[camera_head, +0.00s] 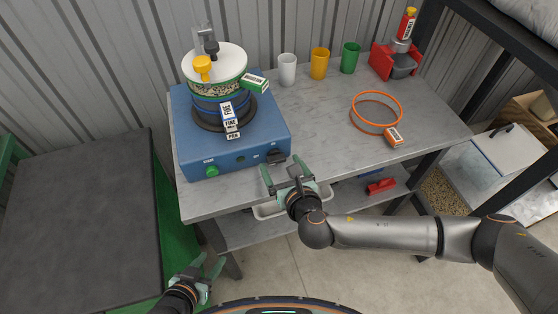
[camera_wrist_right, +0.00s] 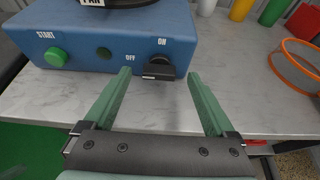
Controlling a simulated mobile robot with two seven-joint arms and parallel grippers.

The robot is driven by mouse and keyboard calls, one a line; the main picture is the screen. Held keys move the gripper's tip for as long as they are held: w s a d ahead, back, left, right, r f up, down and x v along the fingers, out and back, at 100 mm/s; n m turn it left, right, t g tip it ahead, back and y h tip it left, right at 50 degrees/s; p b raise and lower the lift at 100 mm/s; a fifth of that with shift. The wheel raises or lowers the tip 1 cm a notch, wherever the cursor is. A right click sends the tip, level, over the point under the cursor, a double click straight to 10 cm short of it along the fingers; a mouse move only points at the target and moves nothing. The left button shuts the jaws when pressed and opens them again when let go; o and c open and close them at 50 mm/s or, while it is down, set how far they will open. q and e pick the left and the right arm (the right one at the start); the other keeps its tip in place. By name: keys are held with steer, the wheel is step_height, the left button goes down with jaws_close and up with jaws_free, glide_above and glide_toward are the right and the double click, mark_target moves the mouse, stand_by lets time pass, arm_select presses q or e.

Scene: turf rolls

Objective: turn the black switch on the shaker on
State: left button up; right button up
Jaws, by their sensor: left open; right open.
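The blue shaker (camera_head: 183,120) stands on the grey table with a stack of sieves (camera_head: 215,84) and a white lid on top. Its black switch (camera_wrist_right: 159,66) is at the right of the front face, between the OFF and ON labels; it also shows in the head view (camera_head: 275,156). A green START button (camera_wrist_right: 55,57) is at the left of that face. My right gripper (camera_head: 285,167) is open and empty in front of the switch; in the right wrist view its fingers (camera_wrist_right: 160,75) lie either side of the switch. My left gripper (camera_head: 207,268) is open and empty, low at the left.
White (camera_head: 287,70), yellow (camera_head: 319,63) and green (camera_head: 350,57) cups stand at the back of the table (camera_head: 330,120). A dark bench (camera_head: 80,220) is at the left.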

mark_target(276, 158)
steer(key=shift+x, duration=1.05)
steer(key=c, duration=1.4)
